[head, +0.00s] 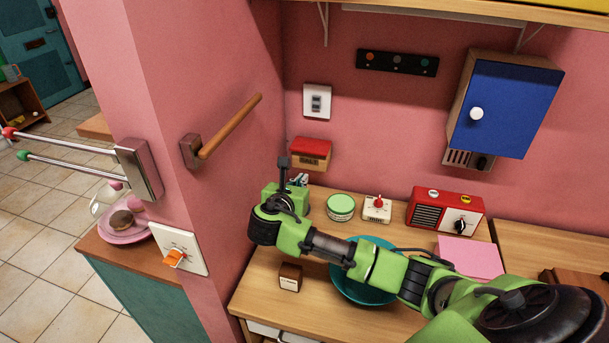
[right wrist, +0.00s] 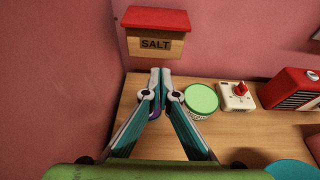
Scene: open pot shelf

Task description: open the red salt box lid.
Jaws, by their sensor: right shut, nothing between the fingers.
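The salt box (head: 311,160) hangs on the pink wall above the counter, with a wooden body and a red lid (head: 311,147). In the right wrist view the box body (right wrist: 155,44) carries a SALT label, and its red lid (right wrist: 156,19) lies closed on top. My right gripper (head: 298,180) is just below the box in the head view. In the right wrist view the same gripper (right wrist: 160,72) has its fingertips together, empty, below the box's lower edge; whether they touch it I cannot tell. My left gripper is not in view.
On the counter (head: 258,295) are a green-lidded tin (head: 341,205), a white timer with a red knob (head: 377,210), a red radio (head: 446,210), a teal bowl (head: 352,287) and a small brown block (head: 290,278). A wooden rail (head: 232,125) juts from the left wall.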

